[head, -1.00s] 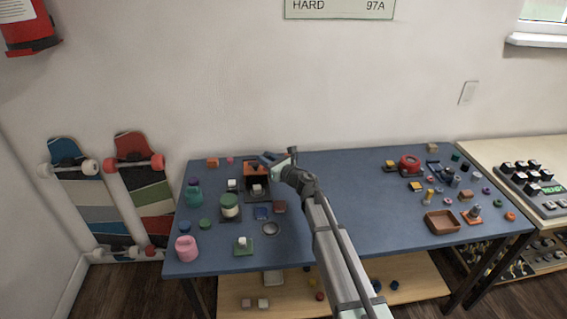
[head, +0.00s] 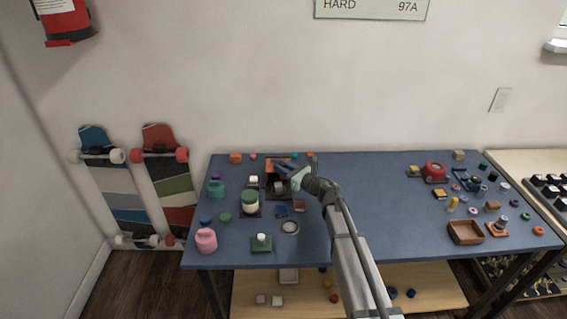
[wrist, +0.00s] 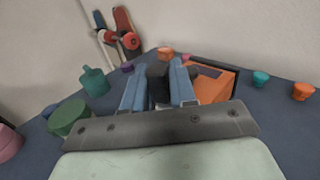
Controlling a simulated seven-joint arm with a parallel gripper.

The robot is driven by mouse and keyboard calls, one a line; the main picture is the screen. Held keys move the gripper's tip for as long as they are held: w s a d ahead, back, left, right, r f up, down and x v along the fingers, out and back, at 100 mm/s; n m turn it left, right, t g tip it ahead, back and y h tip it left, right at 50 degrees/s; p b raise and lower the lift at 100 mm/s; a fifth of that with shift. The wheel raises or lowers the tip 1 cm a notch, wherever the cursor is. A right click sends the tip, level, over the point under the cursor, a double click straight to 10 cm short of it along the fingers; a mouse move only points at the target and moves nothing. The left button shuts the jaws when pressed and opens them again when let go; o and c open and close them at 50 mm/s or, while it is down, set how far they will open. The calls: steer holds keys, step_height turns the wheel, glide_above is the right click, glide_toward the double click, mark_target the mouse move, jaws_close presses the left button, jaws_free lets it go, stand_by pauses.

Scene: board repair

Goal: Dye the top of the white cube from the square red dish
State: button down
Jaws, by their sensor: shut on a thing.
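My gripper (head: 283,168) is at the back left of the blue table, over an orange block with a dark opening. In the wrist view its two blue fingers (wrist: 159,82) are shut on a dark block-like thing (wrist: 158,88), mostly hidden between them. The orange block (wrist: 216,84) is just right of the fingers and has a dark red patch on top, perhaps the square red dish; I cannot tell if the held thing touches it. A small pale cube (head: 278,187) sits in shadow just in front.
A green-lidded jar (head: 250,201), a teal container (head: 216,188) and a pink cup (head: 206,240) stand to the left. A small reddish square (head: 300,205) lies in front of my gripper. A brown tray (head: 466,233) is at the right. The table's middle is clear.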

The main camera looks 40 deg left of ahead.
steer(key=shift+f, duration=0.85)
steer(key=shift+s+a+f, duration=0.3)
steer(key=shift+s+f, duration=0.1)
steer(key=shift+f, duration=0.2)
steer(key=shift+s+a, duration=0.9)
steer(key=shift+s, duration=0.3)
steer(key=shift+w+d, duration=0.55)
steer(key=shift+w, duration=0.2)
steer(key=shift+w+d, duration=0.55)
steer(key=shift+w, duration=0.2)
steer(key=shift+w+d+r, duration=0.1)
steer(key=shift+w+d, duration=0.05)
steer(key=shift+r, duration=3.95)
